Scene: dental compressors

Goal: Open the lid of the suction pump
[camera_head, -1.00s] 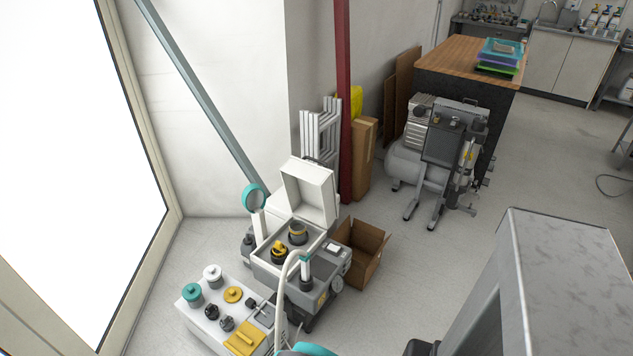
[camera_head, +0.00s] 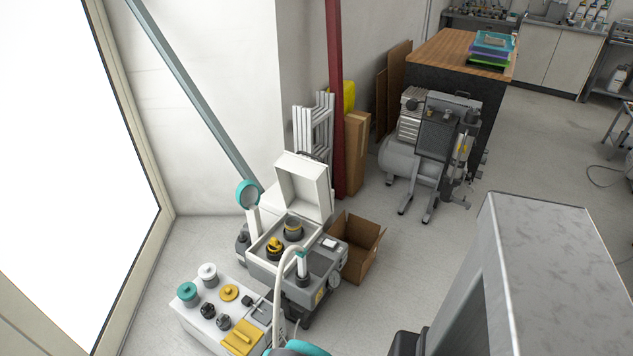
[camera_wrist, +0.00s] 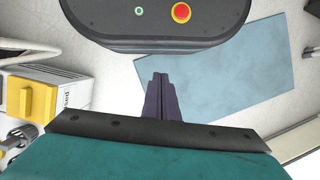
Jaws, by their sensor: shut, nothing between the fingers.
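The suction pump (camera_head: 318,278) stands on the floor at the lower middle of the head view, a grey and white unit. Its white lid (camera_head: 303,187) is raised and tilted back, so the open top shows dark and yellow parts inside. My gripper (camera_wrist: 160,77) shows in the wrist view with its dark fingers together and nothing between them. It points over the floor and a dark rounded base with a red button, apart from the pump. The gripper's fingers are not visible in the head view.
A white unit with teal, yellow and black caps (camera_head: 212,318) stands left of the pump. An open cardboard box (camera_head: 362,247) is just right of it. A compressor (camera_head: 437,150) stands further back. A blue mat (camera_wrist: 235,78) lies on the floor. Open floor lies at centre right.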

